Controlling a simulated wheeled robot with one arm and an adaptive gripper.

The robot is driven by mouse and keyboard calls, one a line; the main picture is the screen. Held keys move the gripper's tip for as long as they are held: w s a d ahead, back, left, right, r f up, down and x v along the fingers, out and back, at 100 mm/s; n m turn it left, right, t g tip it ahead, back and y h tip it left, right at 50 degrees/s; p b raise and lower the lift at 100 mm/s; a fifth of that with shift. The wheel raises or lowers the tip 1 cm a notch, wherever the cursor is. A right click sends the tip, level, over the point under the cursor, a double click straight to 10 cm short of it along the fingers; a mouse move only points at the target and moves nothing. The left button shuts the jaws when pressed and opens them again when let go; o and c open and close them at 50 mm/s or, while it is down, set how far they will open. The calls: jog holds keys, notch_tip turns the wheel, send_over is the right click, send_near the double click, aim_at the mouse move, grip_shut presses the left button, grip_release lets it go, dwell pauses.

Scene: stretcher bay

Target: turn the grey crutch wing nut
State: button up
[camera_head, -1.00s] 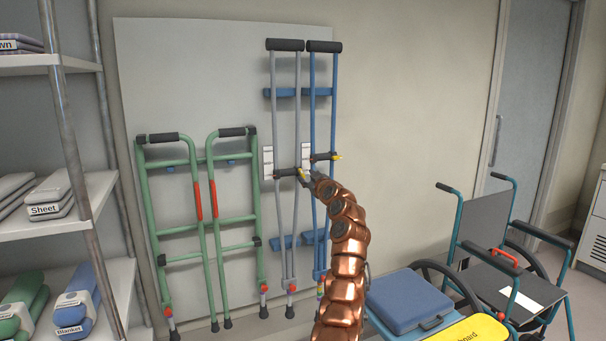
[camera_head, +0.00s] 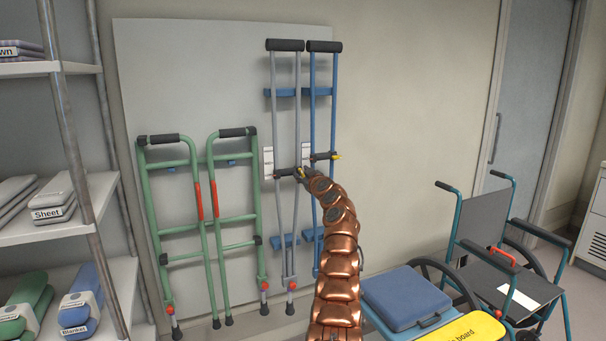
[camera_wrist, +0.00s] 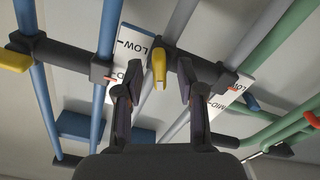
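The grey crutch (camera_head: 273,105) hangs upright on the wall panel, left of the blue crutch (camera_head: 334,100). Its yellow wing nut (camera_wrist: 158,66) sticks out from the dark handgrip bar in the wrist view. My gripper (camera_wrist: 159,80) is open, with one finger on each side of this nut. A gap shows between the nut and each finger. In the head view my gripper (camera_head: 302,174) is at the grey crutch's handgrip and largely covers the nut. The blue crutch has its own yellow wing nut (camera_wrist: 14,60), at the left of the wrist view.
White cards marked LOW (camera_wrist: 133,52) and MID (camera_wrist: 229,93) sit behind the crutches. A green walking frame (camera_head: 183,228) hangs at left. A wheelchair (camera_head: 490,255) and a blue case (camera_head: 405,296) stand to the right. A shelf rack (camera_head: 60,232) is at far left.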

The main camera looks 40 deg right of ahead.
jog(key=shift+c, duration=0.2)
grip_shut()
jog(key=shift+m, duration=0.4)
jog(key=m, duration=2.2)
jog(key=shift+s+d+f, duration=0.1)
jog(key=shift+s+d, duration=0.05)
jog(key=shift+d, duration=0.1)
jog(key=shift+a, duration=0.1)
dwell(0.4)
